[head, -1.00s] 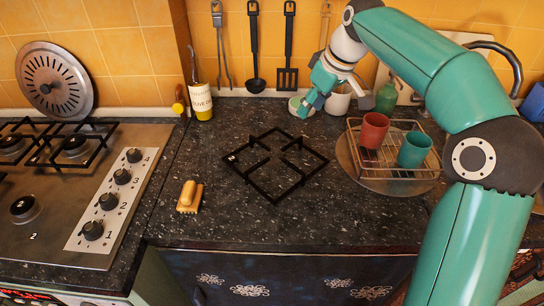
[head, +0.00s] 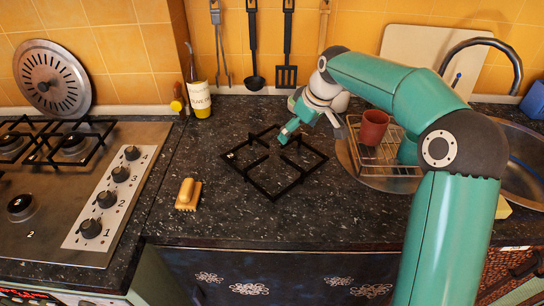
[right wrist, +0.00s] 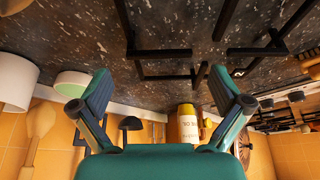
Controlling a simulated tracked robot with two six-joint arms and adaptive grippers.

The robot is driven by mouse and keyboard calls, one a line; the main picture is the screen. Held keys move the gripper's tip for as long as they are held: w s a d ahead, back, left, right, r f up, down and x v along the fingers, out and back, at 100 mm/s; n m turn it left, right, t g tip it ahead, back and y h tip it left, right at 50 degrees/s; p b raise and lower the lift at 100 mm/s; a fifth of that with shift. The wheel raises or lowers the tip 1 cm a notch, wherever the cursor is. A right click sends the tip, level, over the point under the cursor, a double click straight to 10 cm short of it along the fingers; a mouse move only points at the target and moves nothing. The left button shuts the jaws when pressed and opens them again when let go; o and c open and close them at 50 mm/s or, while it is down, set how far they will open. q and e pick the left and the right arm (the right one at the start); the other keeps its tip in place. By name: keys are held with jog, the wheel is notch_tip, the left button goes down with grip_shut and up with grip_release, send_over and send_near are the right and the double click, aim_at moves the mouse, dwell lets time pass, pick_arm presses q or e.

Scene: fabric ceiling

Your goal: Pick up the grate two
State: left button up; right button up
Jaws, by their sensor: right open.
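Grate two (head: 247,178) is a black square metal grate with a small white "2" at its left corner. It lies flat and turned like a diamond on the dark speckled counter. In the right wrist view, its black bars (right wrist: 163,54) cross the top of the picture, cut off by the edge. My right gripper (head: 286,134) is over the grate's far right side, pointing left and down. In the right wrist view, its two fingers (right wrist: 165,97) are wide apart with nothing between them. My left gripper is not in view.
A wooden-handled brush (head: 188,194) lies left of the grate. The stove (head: 85,255) is further left. A dish rack (head: 385,172) with a red cup (head: 373,127) stands right. A bottle (head: 199,95) stands at the back wall. The counter in front of the grate is clear.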

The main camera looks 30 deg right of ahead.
aim_at(291, 139)
jog(key=shift+p+x, duration=0.35)
jog(key=shift+x, duration=2.45)
jog(key=shift+w+r, duration=0.1)
jog(key=shift+w, duration=0.05)
jog(key=c, duration=1.2)
jog(key=shift+c, duration=0.8)
jog(key=shift+r, duration=0.1)
